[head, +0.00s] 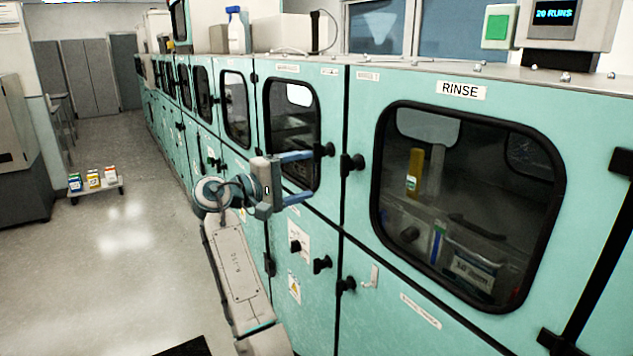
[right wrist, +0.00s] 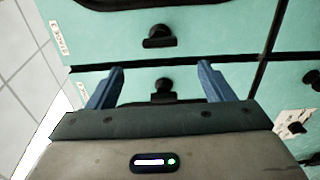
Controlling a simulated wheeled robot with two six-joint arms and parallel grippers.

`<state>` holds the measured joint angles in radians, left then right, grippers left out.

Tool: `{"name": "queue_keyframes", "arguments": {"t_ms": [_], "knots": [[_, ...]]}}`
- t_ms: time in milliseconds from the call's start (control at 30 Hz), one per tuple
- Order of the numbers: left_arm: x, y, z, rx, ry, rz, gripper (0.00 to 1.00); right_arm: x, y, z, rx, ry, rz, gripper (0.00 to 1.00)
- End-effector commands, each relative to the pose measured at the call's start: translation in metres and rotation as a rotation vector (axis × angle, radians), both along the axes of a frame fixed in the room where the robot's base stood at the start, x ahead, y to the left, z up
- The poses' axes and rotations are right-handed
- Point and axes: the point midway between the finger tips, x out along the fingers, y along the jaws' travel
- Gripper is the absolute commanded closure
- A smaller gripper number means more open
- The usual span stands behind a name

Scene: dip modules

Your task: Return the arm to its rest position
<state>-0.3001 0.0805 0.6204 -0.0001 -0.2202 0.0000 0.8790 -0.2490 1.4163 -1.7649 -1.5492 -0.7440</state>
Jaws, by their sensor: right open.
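My right gripper (head: 297,177) is in the middle of the head view, in front of the teal cabinet row. Its two blue fingers are apart, with nothing between them. In the right wrist view my right gripper (right wrist: 163,85) also shows open and empty. Beyond its fingers in that view are black door latches, one upper latch (right wrist: 159,37) and one lower latch (right wrist: 163,90). I cannot tell from this view how far the fingertips are from the lower latch. My left gripper is not in view.
The teal RINSE cabinet door (head: 350,230) with a large dark window (head: 465,200) stands at the right. A low trolley (head: 97,190) with several small boxes stands on the floor at the left. The grey floor (head: 130,270) left of my arm is largely clear.

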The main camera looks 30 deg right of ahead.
Motion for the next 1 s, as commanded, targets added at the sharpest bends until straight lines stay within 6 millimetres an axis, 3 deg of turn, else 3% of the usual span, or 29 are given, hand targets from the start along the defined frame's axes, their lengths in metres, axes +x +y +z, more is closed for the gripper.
{"name": "queue_keyframes", "arguments": {"t_ms": [567,667,767,867,1000], "knots": [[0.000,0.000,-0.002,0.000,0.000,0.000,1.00,0.000,0.006,0.000,0.000,0.001,0.001,0.25],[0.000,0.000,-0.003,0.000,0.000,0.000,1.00,0.005,0.005,-0.011,0.001,0.016,0.019,0.25],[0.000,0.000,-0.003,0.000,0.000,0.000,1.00,0.022,0.003,-0.048,0.009,0.058,0.082,0.25],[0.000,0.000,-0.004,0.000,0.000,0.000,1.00,0.044,0.002,-0.110,0.036,0.120,0.184,0.25],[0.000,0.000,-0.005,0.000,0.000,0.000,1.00,0.065,0.003,-0.217,0.114,0.204,0.339,0.25]]}}
